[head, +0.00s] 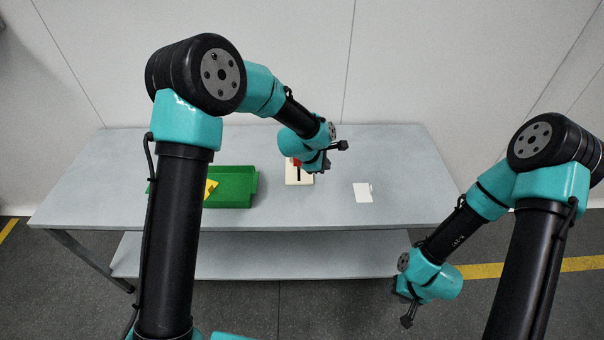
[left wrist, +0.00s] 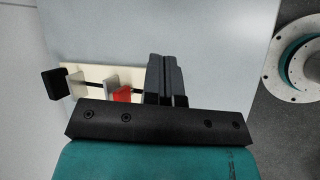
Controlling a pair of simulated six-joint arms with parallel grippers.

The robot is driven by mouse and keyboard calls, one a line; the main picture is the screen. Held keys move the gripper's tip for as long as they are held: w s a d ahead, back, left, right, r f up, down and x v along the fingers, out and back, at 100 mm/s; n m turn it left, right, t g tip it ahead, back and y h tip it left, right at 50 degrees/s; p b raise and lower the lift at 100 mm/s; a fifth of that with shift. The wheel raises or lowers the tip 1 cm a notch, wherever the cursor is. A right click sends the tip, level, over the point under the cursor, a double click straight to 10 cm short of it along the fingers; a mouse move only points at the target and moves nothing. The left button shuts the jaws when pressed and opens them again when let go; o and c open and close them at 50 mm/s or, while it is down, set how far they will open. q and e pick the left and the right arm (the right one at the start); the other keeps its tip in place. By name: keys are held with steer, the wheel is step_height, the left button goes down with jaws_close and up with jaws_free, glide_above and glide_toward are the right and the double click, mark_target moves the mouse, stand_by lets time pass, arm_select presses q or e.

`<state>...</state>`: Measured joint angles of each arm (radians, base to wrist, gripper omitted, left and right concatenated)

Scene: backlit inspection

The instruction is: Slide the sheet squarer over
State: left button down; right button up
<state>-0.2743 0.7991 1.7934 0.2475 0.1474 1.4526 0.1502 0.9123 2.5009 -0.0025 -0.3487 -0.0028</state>
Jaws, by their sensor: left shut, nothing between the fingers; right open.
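The sheet squarer appears to be the small device on a cream base (head: 292,181) near the table's middle; the left arm partly covers it. In the left wrist view its cream base (left wrist: 97,72) carries pale uprights, a dark rod, a red piece (left wrist: 122,95) and a black square end (left wrist: 59,84) at the left. My left gripper (head: 326,166) is shut and empty, just right of the device in the head view. Its fingers (left wrist: 167,75) hide the base's right end; contact cannot be told. My right gripper (head: 408,317) is open and empty, off the table's front edge.
A green tray (head: 236,202) holding something yellow (head: 211,188) stands at left, partly behind my left arm. A white card-like piece (head: 363,193) lies right of the device. The grey table (head: 420,190) is clear at its right end.

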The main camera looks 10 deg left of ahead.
arm_select(q)
steer(key=m+g, duration=0.1)
steer(key=m, duration=0.2)
steer(key=m+g+y, duration=0.4)
steer(key=m+y, duration=0.2)
steer(key=m, duration=0.5)
glide_toward(302, 180)
steer(key=s+r, duration=0.4)
steer(key=shift+d+f, duration=0.1)
steer(key=shift+d, duration=0.25)
steer(key=shift+f, duration=0.1)
step_height(302, 180, down, 9)
steer(key=shift+s, duration=0.1)
steer(key=w, duration=0.2)
steer(key=w+f, duration=0.1)
steer(key=shift+w+a, duration=0.15)
steer(key=shift+a, duration=0.25)
steer(key=shift+w+a+r, duration=0.1)
steer(key=shift+w, duration=0.25)
